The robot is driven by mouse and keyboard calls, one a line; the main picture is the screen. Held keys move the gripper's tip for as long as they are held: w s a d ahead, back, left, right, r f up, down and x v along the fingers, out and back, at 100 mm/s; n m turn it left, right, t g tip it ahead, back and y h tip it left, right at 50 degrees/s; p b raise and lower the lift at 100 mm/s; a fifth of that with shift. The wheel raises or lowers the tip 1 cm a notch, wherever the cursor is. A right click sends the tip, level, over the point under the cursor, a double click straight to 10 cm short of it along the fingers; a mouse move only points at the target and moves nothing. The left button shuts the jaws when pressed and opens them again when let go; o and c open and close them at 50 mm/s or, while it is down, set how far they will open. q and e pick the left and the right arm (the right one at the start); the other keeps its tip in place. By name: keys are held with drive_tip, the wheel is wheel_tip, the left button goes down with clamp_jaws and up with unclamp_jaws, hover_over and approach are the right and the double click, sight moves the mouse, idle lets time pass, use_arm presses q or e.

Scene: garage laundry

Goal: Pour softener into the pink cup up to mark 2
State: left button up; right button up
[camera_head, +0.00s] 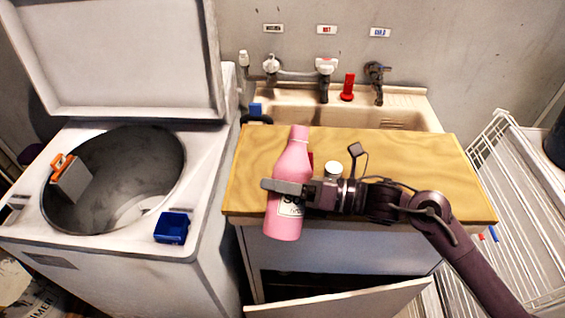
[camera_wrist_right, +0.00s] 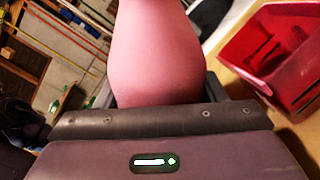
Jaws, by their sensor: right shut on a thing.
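A pink bottle (camera_head: 293,165) with a white label, partly readable, is in my right gripper (camera_head: 288,188). The gripper is shut around its middle, and the bottle is held near the counter's front edge, neck up. Its pink body also fills the middle of the right wrist view (camera_wrist_right: 155,50). A red-pink open cup (camera_wrist_right: 285,55) shows in the right wrist view, beside the bottle on the wooden surface. In the head view only a sliver of red (camera_head: 311,159) shows behind the bottle. No marks on the cup can be read. My left gripper is out of view.
A small white round thing (camera_head: 333,169) stands on the wooden counter (camera_head: 420,160). The sink (camera_head: 400,118) with taps and a red object (camera_head: 348,87) is behind. A cabinet door (camera_head: 350,300) hangs open below.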

drive_tip(key=shift+s+f+m+p, duration=0.35)
drive_tip(key=shift+m+p, duration=0.15)
drive_tip(key=shift+p, duration=0.1)
drive_tip(key=shift+s+a+m+p, duration=0.15)
drive_tip(key=shift+m+p, duration=0.25)
drive_tip(key=shift+p, duration=0.55)
drive_tip(key=shift+s+f+m+p, duration=0.1)
drive_tip(key=shift+s+m+p, duration=0.3)
drive_tip(key=shift+p, duration=0.6)
drive_tip(key=shift+s+r+m+p, duration=0.1)
drive_tip(key=shift+r+m+p, duration=0.2)
drive_tip(key=shift+m+p, duration=0.3)
drive_tip(key=shift+s+r+m+p, duration=0.1)
drive_tip(key=shift+r+m+p, duration=0.2)
drive_tip(key=shift+m, duration=0.4)
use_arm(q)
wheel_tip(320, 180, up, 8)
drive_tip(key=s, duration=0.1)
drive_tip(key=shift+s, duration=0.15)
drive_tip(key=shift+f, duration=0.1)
use_arm(e)
drive_tip(key=shift+m, duration=0.3)
idle(3.1)
